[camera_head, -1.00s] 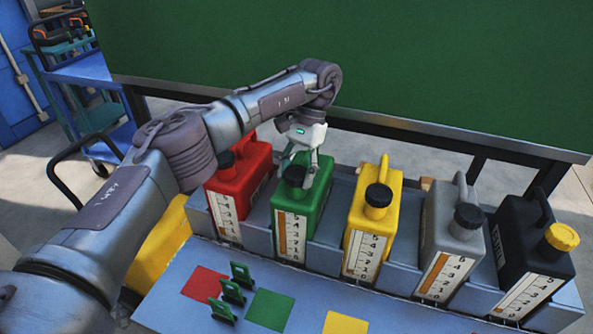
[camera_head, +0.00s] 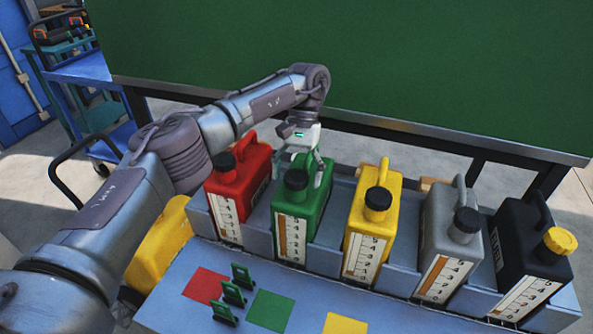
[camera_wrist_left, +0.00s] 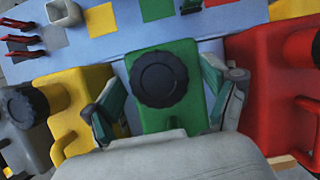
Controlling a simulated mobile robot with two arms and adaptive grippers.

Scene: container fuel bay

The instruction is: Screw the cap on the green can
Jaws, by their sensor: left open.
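The green can (camera_head: 313,206) stands upright in its bay of the blue rack, second from the left. A black cap (camera_head: 295,179) sits on its neck; whether it is fully tightened cannot be told. My left gripper (camera_head: 304,170) is open just above and behind the cap. In the left wrist view, the ribbed black cap (camera_wrist_left: 159,79) is in the middle, on the green can (camera_wrist_left: 176,121). The open fingers of my left gripper (camera_wrist_left: 160,105) are on either side of the can, apart from the cap. My right gripper is not in view.
A red can (camera_head: 239,185) stands left of the green one. A yellow can (camera_head: 361,239), a grey can (camera_head: 443,243) and a black can (camera_head: 520,255) stand to the right. Green stands (camera_head: 233,291) and coloured squares are on the blue surface in front. A green panel (camera_head: 350,70) is behind.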

